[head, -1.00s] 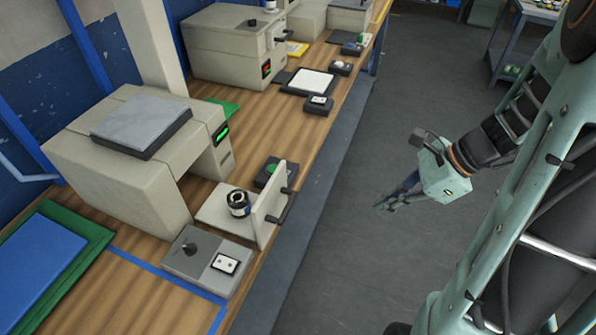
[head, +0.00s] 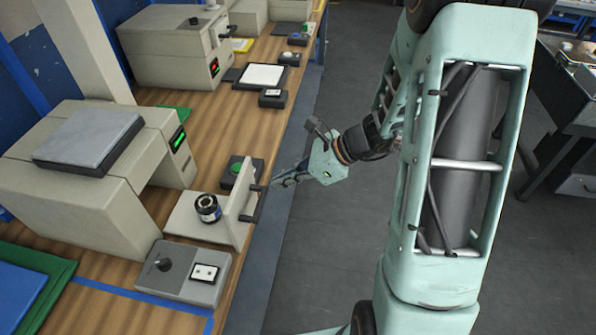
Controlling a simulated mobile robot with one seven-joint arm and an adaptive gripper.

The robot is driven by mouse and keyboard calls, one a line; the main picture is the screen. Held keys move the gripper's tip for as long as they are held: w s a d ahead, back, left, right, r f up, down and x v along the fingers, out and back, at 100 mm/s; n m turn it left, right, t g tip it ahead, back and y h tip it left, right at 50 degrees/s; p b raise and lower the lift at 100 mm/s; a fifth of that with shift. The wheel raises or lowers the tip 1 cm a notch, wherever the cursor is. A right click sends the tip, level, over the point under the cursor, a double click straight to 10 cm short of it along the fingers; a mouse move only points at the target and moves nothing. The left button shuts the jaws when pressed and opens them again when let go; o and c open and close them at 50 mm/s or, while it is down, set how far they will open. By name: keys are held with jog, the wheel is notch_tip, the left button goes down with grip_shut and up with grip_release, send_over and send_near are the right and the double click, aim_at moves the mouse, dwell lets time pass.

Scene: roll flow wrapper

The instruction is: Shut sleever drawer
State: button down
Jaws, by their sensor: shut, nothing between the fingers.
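The sleever (head: 95,190) is a beige machine on the left of the wooden bench, with a green display. Its drawer (head: 206,226) is pulled out toward the bench's front edge. The drawer has an upright front panel (head: 240,207) with a dark handle (head: 254,203). A small dark cylinder (head: 207,208) with a pale band and open top stands on the drawer's floor. My gripper (head: 276,183) is shut and empty, close to the outer side of the front panel near the handle's far end. I cannot tell whether it touches the handle.
A grey control box (head: 185,272) with a knob sits in front of the drawer. A box with a green button (head: 239,170) lies just behind the panel. A second beige machine (head: 175,48) stands farther back. Open grey floor (head: 320,250) lies right of the bench.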

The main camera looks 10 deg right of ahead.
jog(key=shift+w+a+p, duration=0.15)
jog(key=shift+w+a, duration=0.1)
jog(key=shift+a, duration=0.4)
jog(key=shift+w+a+p, duration=0.1)
jog(key=shift+w+a, duration=0.1)
jog(key=shift+a, duration=0.45)
jog(key=shift+w+a+p, duration=0.15)
jog(key=shift+w+a, duration=0.1)
jog(key=shift+a, duration=0.4)
